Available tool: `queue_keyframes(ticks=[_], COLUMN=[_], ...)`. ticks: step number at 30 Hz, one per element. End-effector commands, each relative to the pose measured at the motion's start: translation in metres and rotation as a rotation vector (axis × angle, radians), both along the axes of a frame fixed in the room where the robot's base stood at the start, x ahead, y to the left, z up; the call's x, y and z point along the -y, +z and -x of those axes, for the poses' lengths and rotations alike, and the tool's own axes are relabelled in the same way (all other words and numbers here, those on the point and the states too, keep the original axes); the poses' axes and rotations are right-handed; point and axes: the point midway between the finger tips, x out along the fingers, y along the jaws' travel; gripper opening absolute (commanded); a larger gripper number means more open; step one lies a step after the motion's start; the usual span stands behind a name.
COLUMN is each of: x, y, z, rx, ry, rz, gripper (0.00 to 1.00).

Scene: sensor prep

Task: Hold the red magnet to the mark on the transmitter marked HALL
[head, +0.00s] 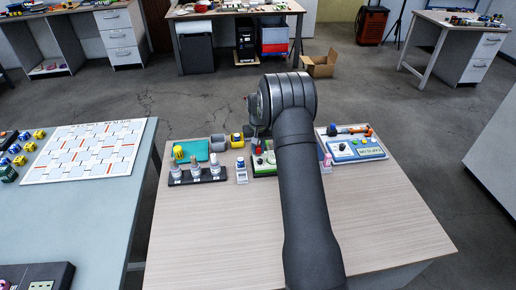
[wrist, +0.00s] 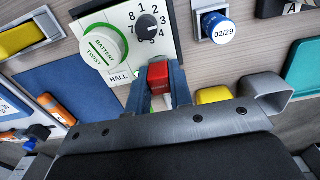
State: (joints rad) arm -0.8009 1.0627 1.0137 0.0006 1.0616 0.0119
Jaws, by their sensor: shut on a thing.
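The transmitter marked HALL (wrist: 119,77) has a white face with a green-rimmed BATTERY TWIST cap and a black numbered dial (wrist: 146,27). In the head view the transmitter (head: 264,171) lies on the wooden table, partly hidden by my arm. My gripper (wrist: 160,92) is shut on the red magnet (wrist: 158,74), with a blue-grey finger on each side. The magnet shows just at the transmitter's lower edge, beside the HALL label. I cannot tell whether it touches. The mark is not seen. In the head view the magnet (head: 258,150) is small and red below my wrist.
A yellow object (wrist: 213,95) and a grey hollow box (wrist: 268,94) lie close to my gripper. A blue-and-white device (head: 356,148) is right. The table front (head: 215,235) is clear.

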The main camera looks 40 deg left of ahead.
Motion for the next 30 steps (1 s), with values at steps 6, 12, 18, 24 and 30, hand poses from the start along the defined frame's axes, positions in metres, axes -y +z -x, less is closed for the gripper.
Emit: queue_keyframes(ticks=[6,12,18,24,30], x=[0.000,0.000,0.000,0.000,0.000], y=[0.007,0.023,0.039,0.055,0.068], z=[0.000,0.000,0.000,0.000,0.000], rx=[0.001,0.001,0.001,0.001,0.000], ry=[0.000,0.000,0.000,0.000,0.000], rz=[-0.001,-0.001,-0.001,-0.001,0.000], gripper=[0.05,0.05,0.05,0.05,0.05])
